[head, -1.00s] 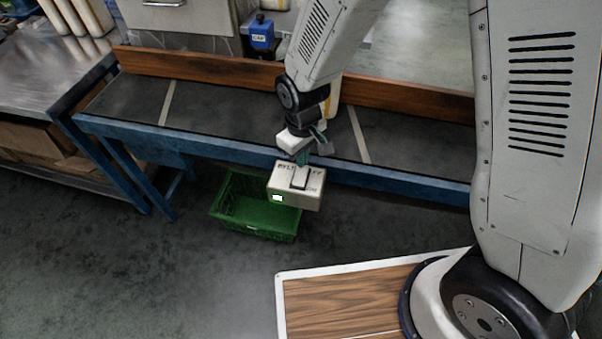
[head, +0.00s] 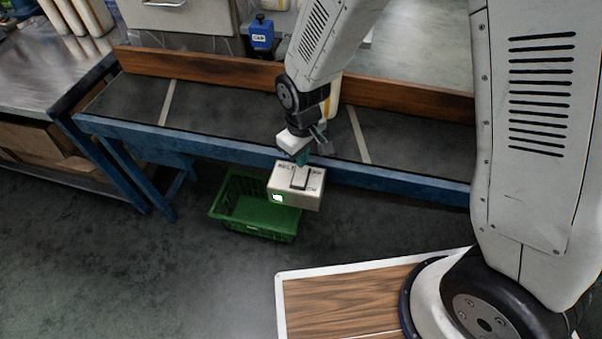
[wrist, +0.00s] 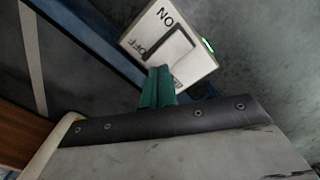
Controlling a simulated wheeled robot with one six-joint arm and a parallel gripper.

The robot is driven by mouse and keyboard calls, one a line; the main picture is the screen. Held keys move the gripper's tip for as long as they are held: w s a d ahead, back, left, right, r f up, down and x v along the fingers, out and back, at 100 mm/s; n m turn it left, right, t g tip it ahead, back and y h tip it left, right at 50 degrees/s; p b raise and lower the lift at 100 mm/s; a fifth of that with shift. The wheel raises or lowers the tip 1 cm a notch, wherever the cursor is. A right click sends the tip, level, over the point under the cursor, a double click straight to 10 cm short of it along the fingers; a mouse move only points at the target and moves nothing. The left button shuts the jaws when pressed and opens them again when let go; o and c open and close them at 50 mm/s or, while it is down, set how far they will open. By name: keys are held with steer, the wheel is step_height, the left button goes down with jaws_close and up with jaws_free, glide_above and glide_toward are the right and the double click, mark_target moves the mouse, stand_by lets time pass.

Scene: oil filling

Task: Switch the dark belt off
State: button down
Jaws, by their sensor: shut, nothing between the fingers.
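In the wrist view the box (wrist: 150,28) shows ON and OFF lettering. My gripper (head: 303,161) is shut and empty, its green fingertips pointing down at the box's belt-side edge. In the wrist view the fingers (wrist: 158,88) overlap the OFF side of the box. I cannot tell whether they touch the rocker.
A green crate (head: 228,205) stands on the floor beneath the box. The belt's blue frame (head: 220,150) runs behind the box. A metal table (head: 45,75) stands at left.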

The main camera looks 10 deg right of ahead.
steer(key=shift+f, duration=1.05)
stand_by(0.6)
steer(key=shift+r, duration=3.55)
steer(key=s+d+r+m+t, duration=0.1)
steer(key=s+d+r+m, duration=0.7)
steer(key=s+d+r, duration=1.1)
step_height(320, 180, up, 4)
steer(key=shift+s+d+r, duration=0.1)
steer(key=shift+s+d, duration=0.15)
steer(key=shift+d, duration=0.65)
steer(key=shift+d, duration=0.1)
